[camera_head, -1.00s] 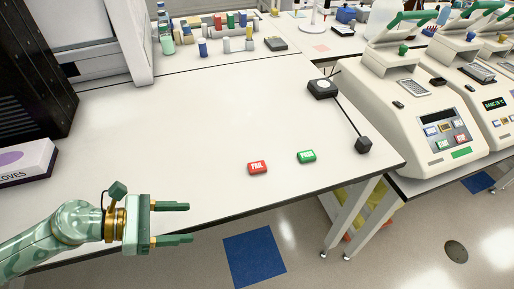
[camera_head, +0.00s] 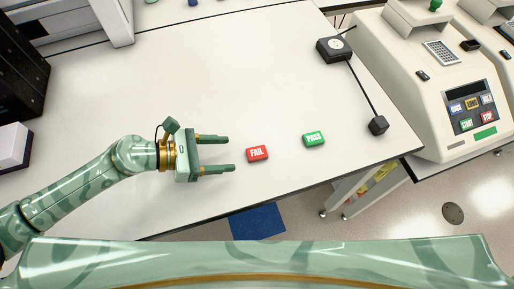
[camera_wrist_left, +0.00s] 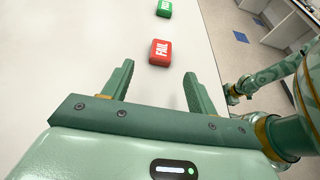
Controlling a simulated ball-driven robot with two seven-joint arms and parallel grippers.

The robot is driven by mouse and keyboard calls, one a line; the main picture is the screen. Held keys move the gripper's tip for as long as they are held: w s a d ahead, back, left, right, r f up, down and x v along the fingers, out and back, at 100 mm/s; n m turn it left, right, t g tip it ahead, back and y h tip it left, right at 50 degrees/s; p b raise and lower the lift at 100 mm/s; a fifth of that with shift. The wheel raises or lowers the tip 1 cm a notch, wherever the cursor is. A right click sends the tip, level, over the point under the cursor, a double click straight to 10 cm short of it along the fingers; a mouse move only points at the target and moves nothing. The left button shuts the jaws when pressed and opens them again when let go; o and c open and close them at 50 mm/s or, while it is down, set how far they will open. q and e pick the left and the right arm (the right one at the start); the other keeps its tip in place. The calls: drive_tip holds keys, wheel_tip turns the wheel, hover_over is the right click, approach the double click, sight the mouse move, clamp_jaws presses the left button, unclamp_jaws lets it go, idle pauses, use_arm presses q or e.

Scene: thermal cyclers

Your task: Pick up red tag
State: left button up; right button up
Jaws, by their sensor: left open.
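The red tag (camera_head: 257,154), marked FAIL, lies flat on the white table near its front edge. It also shows in the left wrist view (camera_wrist_left: 160,52), ahead of the fingertips and roughly between their lines. My left gripper (camera_head: 232,153) is open and empty, just left of the red tag in the head view, its fingers pointing at it with a small gap. In the left wrist view the left gripper (camera_wrist_left: 158,80) has its two green fingers wide apart.
A green tag (camera_head: 314,139), marked PASS, lies right of the red one. A black box (camera_head: 334,49) with a cable to a small black block (camera_head: 378,125) sits near the table's right edge. A thermal cycler (camera_head: 440,80) stands at the right. The table (camera_head: 200,75) behind the tags is clear.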

sight(256, 152)
use_arm(q)
drive_tip(key=shift+x, duration=1)
drive_tip(key=x, duration=0.5)
drive_tip(key=shift+d+r+p, duration=0.15)
drive_tip(key=shift+d+p, duration=0.15)
drive_tip(key=shift+d, duration=0.05)
drive_tip(key=shift+c, duration=0.4)
drive_tip(key=c, duration=1)
